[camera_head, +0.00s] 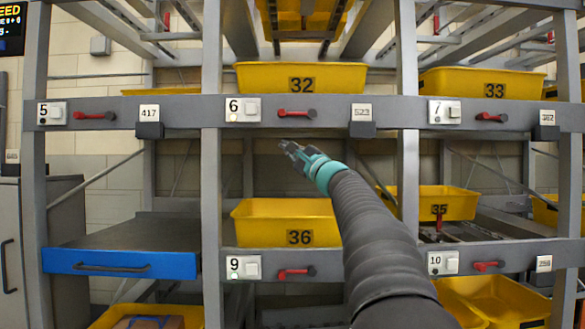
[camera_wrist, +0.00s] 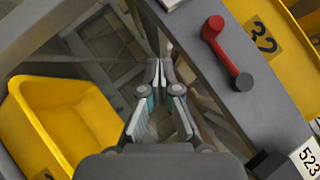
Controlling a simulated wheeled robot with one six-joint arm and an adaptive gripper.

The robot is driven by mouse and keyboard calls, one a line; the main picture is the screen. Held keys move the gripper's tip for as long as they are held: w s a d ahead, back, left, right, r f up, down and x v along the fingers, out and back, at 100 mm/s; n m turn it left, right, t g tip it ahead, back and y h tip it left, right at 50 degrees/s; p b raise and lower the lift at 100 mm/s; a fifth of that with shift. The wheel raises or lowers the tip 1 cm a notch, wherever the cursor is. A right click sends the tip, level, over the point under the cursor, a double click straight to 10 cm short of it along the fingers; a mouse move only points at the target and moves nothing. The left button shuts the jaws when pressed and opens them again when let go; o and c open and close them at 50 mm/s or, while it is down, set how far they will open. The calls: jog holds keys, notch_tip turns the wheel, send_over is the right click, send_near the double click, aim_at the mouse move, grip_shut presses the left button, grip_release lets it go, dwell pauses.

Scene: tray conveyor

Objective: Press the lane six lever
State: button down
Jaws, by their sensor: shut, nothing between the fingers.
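The lane six lever (camera_head: 297,113) is a red handle with a dark round end on its right. It lies about level on the grey upper rail, right of the "6" label (camera_head: 233,109) and below yellow tray 32 (camera_head: 260,78). In the wrist view the same lever (camera_wrist: 226,52) is at the upper right, on the slanted rail. My gripper (camera_head: 287,147) is shut and empty, with its fingertips just below the lever in the head view. The fingers (camera_wrist: 158,68) show apart from the lever in the wrist view.
Similar red levers sit at lane 5 (camera_head: 95,115), lane 7 (camera_head: 491,117), lane 9 (camera_head: 296,272) and lane 10 (camera_head: 488,266). Tray 36 (camera_head: 260,212) stands below my gripper. A box labelled 523 (camera_head: 362,129) hangs from the rail at the right. A grey upright (camera_head: 211,200) is on the left.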

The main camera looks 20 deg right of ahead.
jog(key=s+a+f, duration=0.1)
jog(key=s+f, duration=0.3)
jog(key=s, duration=0.1)
jog(key=shift+f, duration=0.3)
jog(key=shift+w+a, duration=0.1)
notch_tip(320, 180, down, 13)
jog(key=a+n+g, duration=0.3)
jog(key=n+g, duration=0.1)
jog(key=g, duration=0.1)
jog(key=s+a+f+n+g+p, duration=0.1)
jog(key=s+a+f+n+g, duration=0.25)
jog(key=f, duration=0.35)
jog(key=s+a+f+n+g+p, duration=0.1)
jog(key=s+a+f+n+g, duration=0.1)
jog(key=s+a+f+g, duration=0.3)
jog(key=s+a+f+n+g+h+p, duration=0.1)
jog(key=s+f+n+h+p, duration=0.2)
jog(key=s, duration=0.6)
jog(key=s+a+f+n+g+h+p, duration=0.1)
jog(key=s+a+f+n+g, duration=0.15)
jog(key=s+f, duration=0.4)
jog(key=s+f+n+g+h+p, duration=0.1)
jog(key=s+f+n+h+p, duration=0.2)
jog(key=s, duration=0.7)
jog(key=a+r+n, duration=0.1)
jog(key=s+a+r+y+p, duration=0.1)
jog(key=s+a+r+n+t, duration=0.1)
jog(key=shift+s+a+r+n+y+p, duration=0.1)
jog(key=shift+s+r+n+y+p, duration=0.2)
jog(key=shift+y, duration=0.1)
